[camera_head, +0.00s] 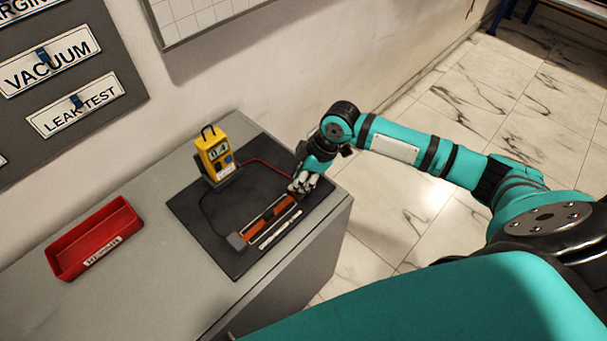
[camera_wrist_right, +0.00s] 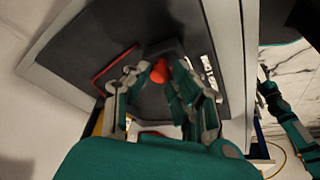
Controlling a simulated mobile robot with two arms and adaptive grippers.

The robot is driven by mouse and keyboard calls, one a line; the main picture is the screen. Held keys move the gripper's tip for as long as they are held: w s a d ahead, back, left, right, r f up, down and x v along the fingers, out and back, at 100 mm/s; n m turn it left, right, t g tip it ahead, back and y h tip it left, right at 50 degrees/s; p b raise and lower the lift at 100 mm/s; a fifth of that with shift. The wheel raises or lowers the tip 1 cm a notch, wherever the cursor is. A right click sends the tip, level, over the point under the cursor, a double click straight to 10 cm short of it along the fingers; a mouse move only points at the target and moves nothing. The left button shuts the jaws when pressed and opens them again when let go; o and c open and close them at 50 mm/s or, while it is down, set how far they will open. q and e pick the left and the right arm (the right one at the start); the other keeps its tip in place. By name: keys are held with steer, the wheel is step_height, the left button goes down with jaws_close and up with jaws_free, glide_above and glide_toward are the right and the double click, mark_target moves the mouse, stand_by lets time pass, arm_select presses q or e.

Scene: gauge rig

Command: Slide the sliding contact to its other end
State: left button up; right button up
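The slide rheostat (camera_head: 268,219), with an orange-brown coil between dark end blocks, lies on a black mat (camera_head: 190,208). My right gripper (camera_head: 303,184) is low over its far right end and hides the sliding contact in the head view. In the right wrist view, a red knob (camera_wrist_right: 160,71), seemingly the contact's, shows between the fingertips of my right gripper (camera_wrist_right: 159,76). The fingertips are close on both sides of it; whether they touch it I cannot tell. My left gripper is not in view.
A yellow meter (camera_head: 214,156) reading about 0.4 stands behind the rheostat, with red and black leads. A pale scale strip (camera_head: 280,230) lies along the front side. A red tray (camera_head: 95,238) stands at the left. The bench's right edge is near the gripper.

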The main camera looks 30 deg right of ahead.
steer(key=o, duration=0.4)
steer(key=shift+s+a+f, duration=0.1)
steer(key=shift+s+a, duration=0.2)
steer(key=shift+a, duration=0.45)
steer(key=shift+o, duration=0.3)
steer(key=shift+a, duration=0.1)
steer(key=shift+w+d+r, duration=0.1)
steer(key=shift+d+r, duration=0.25)
steer(key=shift+d, duration=0.05)
steer(key=v, duration=1.1)
steer(key=shift+r, duration=0.2)
